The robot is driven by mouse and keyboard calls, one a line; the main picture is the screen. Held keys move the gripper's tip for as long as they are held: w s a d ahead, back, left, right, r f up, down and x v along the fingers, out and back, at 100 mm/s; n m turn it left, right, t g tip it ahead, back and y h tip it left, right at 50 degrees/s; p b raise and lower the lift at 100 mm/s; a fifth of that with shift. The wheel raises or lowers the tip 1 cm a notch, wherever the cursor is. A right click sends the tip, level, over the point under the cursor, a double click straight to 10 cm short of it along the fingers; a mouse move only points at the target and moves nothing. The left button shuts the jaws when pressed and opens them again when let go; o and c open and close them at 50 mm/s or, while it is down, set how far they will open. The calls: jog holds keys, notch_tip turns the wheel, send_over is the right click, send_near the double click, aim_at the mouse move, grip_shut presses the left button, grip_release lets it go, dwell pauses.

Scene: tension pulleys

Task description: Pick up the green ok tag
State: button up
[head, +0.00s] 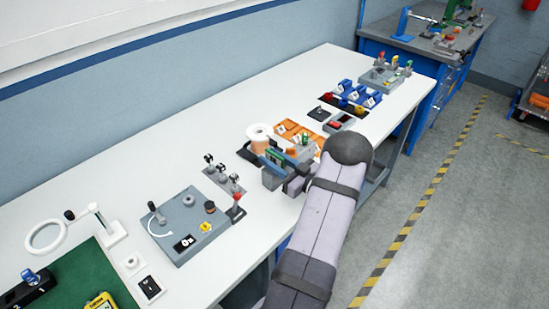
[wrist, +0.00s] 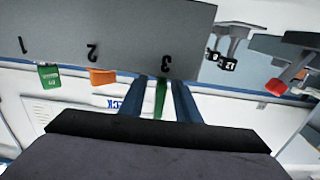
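In the wrist view a grey rail (wrist: 110,37) carries the numbers 1, 2 and 3, seen upside down. A green tag (wrist: 49,76) with pale lettering hangs under 1. An orange tag (wrist: 102,77) hangs under 2. A narrow green tag (wrist: 161,97) hangs under 3, between the two blue fingers of my gripper (wrist: 162,95). The fingers stand on either side of it, with a slim gap showing. Its lettering cannot be read. In the head view my gripper (head: 272,166) is over the middle of the white table, with green showing beside it; my arm hides part of this.
A white spool (head: 259,133) and orange trays (head: 294,131) stand close behind my gripper. Small posts (head: 221,173) and a grey plate with pulleys (head: 187,228) are to its left. Blue bins (head: 358,94) are farther back. The table's front edge is near my arm.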

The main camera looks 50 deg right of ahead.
jog(key=shift+w+p, duration=0.45)
jog(key=shift+w, duration=1.05)
grip_shut()
jog(key=shift+r, duration=0.15)
notch_tip(320, 180, up, 10)
jog(key=b, duration=0.2)
jog(key=shift+b, duration=0.35)
